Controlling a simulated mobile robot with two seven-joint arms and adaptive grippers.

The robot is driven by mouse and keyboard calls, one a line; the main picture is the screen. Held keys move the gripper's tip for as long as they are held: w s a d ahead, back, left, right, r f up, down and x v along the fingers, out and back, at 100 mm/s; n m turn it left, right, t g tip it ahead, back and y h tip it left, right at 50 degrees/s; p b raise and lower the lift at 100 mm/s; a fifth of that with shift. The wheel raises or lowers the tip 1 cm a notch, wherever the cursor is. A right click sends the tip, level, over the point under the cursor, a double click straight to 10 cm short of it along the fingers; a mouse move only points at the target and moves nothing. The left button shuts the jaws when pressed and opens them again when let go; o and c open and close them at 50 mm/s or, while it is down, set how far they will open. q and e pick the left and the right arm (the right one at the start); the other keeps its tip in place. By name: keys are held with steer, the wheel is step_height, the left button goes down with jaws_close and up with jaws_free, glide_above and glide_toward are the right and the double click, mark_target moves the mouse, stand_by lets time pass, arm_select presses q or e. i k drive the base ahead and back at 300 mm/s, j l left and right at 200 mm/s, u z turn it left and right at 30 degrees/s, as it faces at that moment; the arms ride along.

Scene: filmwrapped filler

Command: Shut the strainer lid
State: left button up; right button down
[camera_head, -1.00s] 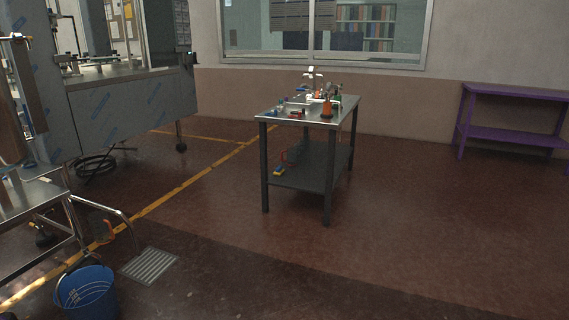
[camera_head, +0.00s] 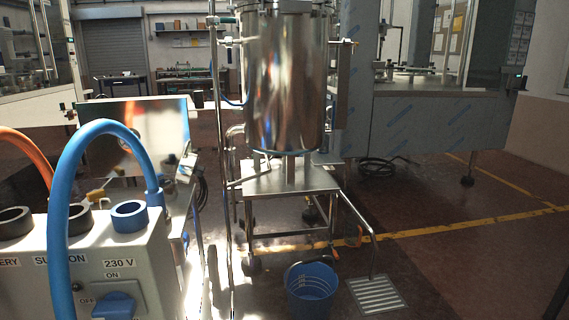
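A large polished steel vessel (camera_head: 286,85) stands on a wheeled steel stand (camera_head: 290,181) in the upper middle of the head view. Its top is cut off by the picture's upper edge, so I cannot tell whether a lid there is open or shut. No strainer lid can be made out for certain. Neither of my grippers is in view.
A grey control box (camera_head: 100,255) with a blue hose (camera_head: 62,200) fills the near left. A blue bucket (camera_head: 312,290) and a floor drain (camera_head: 376,295) lie in front of the stand. A large machine (camera_head: 430,125) stands behind right. Open floor lies at the lower right.

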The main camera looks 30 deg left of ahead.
mark_target(187, 162)
steer(key=i+u, duration=0.15)
steer(key=u, duration=0.25)
steer(key=i+u, duration=0.15)
steer(key=u, duration=0.3)
steer(key=i+l+u, duration=0.1)
steer(key=u, duration=0.3)
steer(key=i+l+u, duration=0.1)
steer(key=u, duration=0.3)
steer(key=l, duration=0.1)
